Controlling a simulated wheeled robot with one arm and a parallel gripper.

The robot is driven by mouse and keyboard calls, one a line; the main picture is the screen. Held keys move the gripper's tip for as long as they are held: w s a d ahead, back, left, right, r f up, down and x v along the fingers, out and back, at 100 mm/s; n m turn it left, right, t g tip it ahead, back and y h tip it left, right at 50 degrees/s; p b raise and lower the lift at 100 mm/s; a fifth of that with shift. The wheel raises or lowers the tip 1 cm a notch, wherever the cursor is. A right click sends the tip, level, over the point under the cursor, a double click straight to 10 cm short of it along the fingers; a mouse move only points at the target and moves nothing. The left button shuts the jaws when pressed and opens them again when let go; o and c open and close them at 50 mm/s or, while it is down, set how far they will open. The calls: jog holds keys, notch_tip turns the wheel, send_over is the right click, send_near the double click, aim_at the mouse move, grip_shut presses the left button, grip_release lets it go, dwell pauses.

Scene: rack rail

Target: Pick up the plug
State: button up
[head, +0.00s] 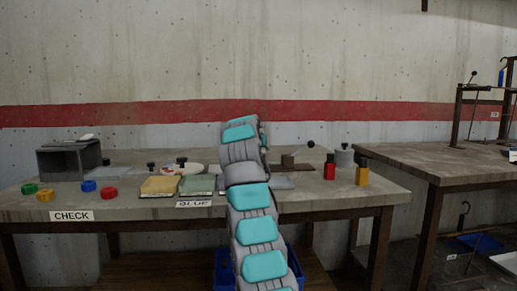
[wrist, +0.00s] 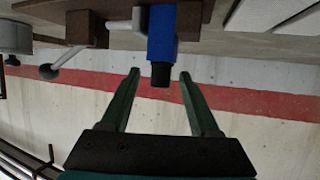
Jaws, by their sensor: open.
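In the wrist view, a blue block-like piece with a black tip, which looks like the plug (wrist: 162,32), sits at the top centre beside a brown mount with a grey lever. My gripper (wrist: 159,74) is open and empty. Its two dark green fingers point toward the blue piece, and the black tip shows between the fingertips in the picture. I cannot tell how deep the tip lies between them. In the head view, my arm hides the gripper and the blue piece.
A brown block with a lever (head: 289,163) stands right of my arm on the table. Red (head: 330,172) and yellow (head: 362,176) bottles and a grey cylinder (head: 344,158) stand further right. At left are a grey box (head: 69,162), coloured rings and flat blocks.

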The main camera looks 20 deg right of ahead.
jog(key=shift+w+d+f, duration=0.2)
jog(key=shift+w, duration=0.1)
jog(key=shift+c, duration=0.4)
grip_shut()
